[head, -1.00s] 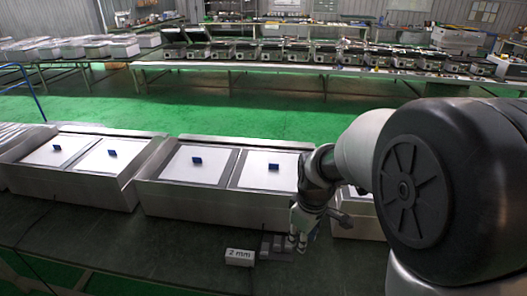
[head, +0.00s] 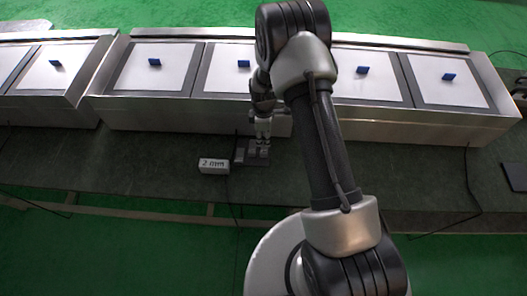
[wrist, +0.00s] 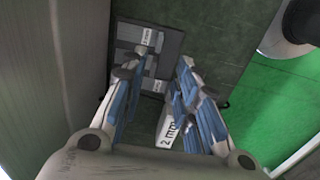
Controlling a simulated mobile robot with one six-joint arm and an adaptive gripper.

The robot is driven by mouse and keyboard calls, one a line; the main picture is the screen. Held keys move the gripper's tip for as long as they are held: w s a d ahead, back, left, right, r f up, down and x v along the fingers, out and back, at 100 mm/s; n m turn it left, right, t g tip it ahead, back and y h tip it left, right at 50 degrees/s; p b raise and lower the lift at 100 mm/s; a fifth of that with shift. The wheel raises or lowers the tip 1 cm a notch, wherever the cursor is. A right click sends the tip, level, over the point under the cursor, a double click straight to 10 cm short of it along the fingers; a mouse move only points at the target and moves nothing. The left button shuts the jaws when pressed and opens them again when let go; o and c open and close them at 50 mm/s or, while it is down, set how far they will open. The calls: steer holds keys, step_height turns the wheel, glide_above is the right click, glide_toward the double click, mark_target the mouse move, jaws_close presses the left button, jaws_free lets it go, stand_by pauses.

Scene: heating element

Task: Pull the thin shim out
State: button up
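In the head view a small dark grey holder (head: 257,158) sits on the bench top, with my gripper (head: 262,143) pointing down just over it. The wrist view shows the holder (wrist: 172,42) beyond the fingertips, with small white labels on it that I cannot fully read. My gripper (wrist: 168,60) is open there, its blue-padded fingers apart, and I see nothing held between them. A white block marked "2 mm" (head: 213,166) lies left of the holder; it also shows in the wrist view (wrist: 168,128), partly behind the right finger. I cannot clearly make out a separate thin shim.
Metal heating units (head: 150,105) with white plates and small blue blocks (head: 154,62) line the bench behind the holder. A metal wall stands close on the left in the wrist view. Cables hang over the bench front. The dark bench top (head: 120,165) left of the white block is clear.

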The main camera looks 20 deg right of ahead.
mark_target(264, 153)
step_height(264, 153, down, 12)
steer(key=b, duration=0.3)
steer(key=shift+f, duration=0.1)
jaws_close()
stand_by(0.7)
